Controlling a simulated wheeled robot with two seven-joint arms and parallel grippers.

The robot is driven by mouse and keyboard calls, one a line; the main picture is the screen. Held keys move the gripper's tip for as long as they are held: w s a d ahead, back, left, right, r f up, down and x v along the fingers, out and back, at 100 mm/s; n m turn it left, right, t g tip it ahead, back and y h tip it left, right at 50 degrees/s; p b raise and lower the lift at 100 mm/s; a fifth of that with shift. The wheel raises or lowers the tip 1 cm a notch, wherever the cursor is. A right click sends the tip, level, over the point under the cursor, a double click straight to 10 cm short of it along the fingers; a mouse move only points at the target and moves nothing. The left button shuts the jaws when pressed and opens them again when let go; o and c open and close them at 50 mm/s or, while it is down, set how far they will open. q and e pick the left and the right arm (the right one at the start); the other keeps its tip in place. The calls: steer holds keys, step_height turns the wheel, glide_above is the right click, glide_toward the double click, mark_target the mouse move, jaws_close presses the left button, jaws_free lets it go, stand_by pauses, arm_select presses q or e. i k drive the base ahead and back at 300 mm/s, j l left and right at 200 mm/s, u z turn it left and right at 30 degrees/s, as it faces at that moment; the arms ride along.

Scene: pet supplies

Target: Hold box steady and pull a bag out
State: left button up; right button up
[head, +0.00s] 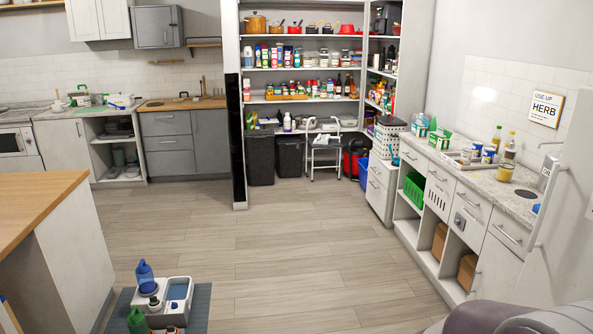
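No gripper of mine shows in the head view. A small white-and-green box (439,139) stands on the right counter, with green pointed shapes at its top; I cannot tell whether these are a bag. Another white-and-green box (419,126) stands just behind it. A white-and-green pack (121,101) lies on the far left counter. I cannot tell which of these is the task's box. No bag can be made out clearly at this distance.
The right counter (480,174) also holds cans and bottles. A wooden-topped island (35,200) stands at left. A grey caddy (170,310) with bottles sits on a mat at bottom left. Two dark bins (260,160) stand by the shelves. The middle floor (270,240) is clear.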

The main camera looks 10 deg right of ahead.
mark_target(442, 143)
steer(key=i+l, duration=0.1)
steer(key=i, duration=2.3)
steer(key=i+z, duration=0.3)
steer(key=i, duration=0.15)
steer(key=i+j+z, duration=0.15)
steer(key=i+z, duration=0.2)
steer(key=i+j+z, duration=0.3)
steer(key=i, duration=0.25)
steer(key=i+j+z, duration=0.15)
steer(key=i+z, duration=0.2)
steer(key=i+j+z, duration=0.55)
steer(key=z, duration=0.15)
